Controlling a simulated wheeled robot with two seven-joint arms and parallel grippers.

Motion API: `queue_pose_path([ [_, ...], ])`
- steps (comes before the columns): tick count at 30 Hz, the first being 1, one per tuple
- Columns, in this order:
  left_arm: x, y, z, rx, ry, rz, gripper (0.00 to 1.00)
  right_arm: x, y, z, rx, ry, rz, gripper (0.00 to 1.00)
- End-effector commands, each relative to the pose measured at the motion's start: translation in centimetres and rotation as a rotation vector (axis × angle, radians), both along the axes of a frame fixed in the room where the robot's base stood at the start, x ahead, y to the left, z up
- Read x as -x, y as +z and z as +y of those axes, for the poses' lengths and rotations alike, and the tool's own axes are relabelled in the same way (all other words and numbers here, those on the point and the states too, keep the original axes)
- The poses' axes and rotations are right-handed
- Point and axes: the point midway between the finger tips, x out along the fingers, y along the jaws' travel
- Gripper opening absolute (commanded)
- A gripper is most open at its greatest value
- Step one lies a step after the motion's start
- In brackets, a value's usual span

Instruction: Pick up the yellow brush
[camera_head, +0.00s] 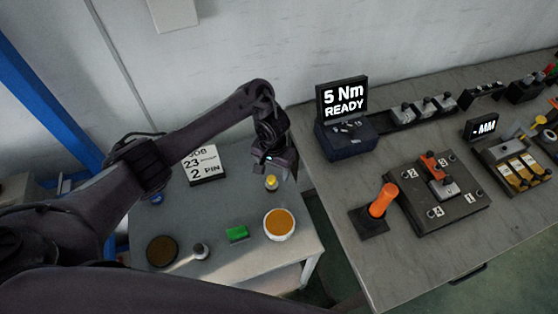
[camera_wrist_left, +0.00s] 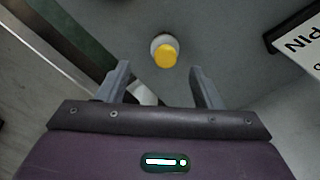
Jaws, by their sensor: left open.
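The yellow brush (camera_head: 271,183) stands near the back right of the small grey side table (camera_head: 212,227). It shows as a short yellow top on a pale base. In the left wrist view the yellow brush (camera_wrist_left: 165,52) is seen from above, ahead of the fingertips and roughly centred between them. My left gripper (camera_head: 284,168) hangs just above and beside the brush in the head view. In the wrist view my left gripper (camera_wrist_left: 160,80) is open, with nothing between its fingers. My right gripper is in neither view.
The side table also holds an orange-filled white bowl (camera_head: 280,224), a green block (camera_head: 237,233), a small grey-topped item (camera_head: 200,250), a dark round dish (camera_head: 162,250) and a printed sign (camera_head: 201,165). The larger workbench (camera_head: 335,220) with tools and fixtures stands at right, across a gap.

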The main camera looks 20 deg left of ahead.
Motion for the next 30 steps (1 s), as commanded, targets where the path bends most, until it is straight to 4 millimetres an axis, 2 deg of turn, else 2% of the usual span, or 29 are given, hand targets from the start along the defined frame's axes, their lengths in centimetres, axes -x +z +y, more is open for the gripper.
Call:
queue_pose_path([
  [2, 0.1, -0.3, 0.1, -0.002, -0.001, 0.001, 0.60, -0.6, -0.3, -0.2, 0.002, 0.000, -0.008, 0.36],
  [5, 0.1, -1.3, 0.1, -0.003, 0.000, 0.001, 0.60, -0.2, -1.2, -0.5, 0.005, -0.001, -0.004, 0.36],
  [12, 0.1, -3.5, 0.2, -0.003, 0.000, 0.000, 0.60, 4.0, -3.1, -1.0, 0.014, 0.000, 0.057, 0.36],
  [15, 0.2, -4.8, 0.6, -0.005, 0.002, 0.002, 0.60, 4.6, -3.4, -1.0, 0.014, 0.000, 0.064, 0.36],
  [17, 0.2, -5.5, 0.8, -0.005, 0.001, 0.002, 0.60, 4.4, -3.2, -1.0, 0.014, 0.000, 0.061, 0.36],
  [21, 0.1, -7.3, 0.7, -0.003, 0.000, 0.001, 0.60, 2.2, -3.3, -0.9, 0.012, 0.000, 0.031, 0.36],
  [24, 0.1, -7.7, 0.7, -0.004, -0.001, -0.001, 0.60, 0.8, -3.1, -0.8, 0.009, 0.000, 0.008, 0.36],
  [30, 0.1, -7.7, 0.7, -0.003, -0.001, -0.002, 0.60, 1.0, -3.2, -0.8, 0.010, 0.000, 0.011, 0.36],
])
